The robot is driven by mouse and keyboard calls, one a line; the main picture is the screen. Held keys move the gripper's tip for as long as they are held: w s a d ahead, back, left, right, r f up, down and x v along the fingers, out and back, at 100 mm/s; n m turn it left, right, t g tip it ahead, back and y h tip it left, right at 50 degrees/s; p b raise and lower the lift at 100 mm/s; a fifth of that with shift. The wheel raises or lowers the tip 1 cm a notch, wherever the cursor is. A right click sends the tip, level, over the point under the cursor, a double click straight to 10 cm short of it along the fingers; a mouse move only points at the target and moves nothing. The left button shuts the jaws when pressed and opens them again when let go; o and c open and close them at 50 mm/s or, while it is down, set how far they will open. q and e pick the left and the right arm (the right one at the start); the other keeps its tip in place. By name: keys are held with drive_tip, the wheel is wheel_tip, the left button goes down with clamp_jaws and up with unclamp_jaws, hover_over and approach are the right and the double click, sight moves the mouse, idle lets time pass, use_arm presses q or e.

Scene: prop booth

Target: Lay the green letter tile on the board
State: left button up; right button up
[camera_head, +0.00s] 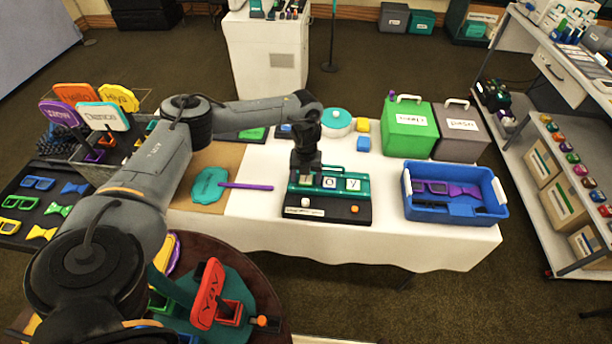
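The board (330,210) is a black and green stand on the white table, with a row of letter tiles in its green tray. A blue-edged tile (329,182) sits in the middle and a pale tile with a "Y" (352,184) on the right. My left gripper (305,172) points down over the left end of the row. A small pale tile (306,181) shows right at its fingertips, partly hidden; I cannot tell its edge colour, or whether it is gripped or rests in the tray. My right gripper is not in view.
A blue bin (455,217) with purple and dark items stands right of the board. A green box (408,135) and a grey box (462,140) stand behind it. A teal cutout (209,186) and purple stick (247,187) lie to the left. White cloth is bare in front.

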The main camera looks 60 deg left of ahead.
sight(306, 179)
use_arm(q)
wheel_tip(306, 179, up, 12)
drive_tip(key=p, duration=0.5)
drive_tip(key=shift+r, duration=0.2)
idle(0.4)
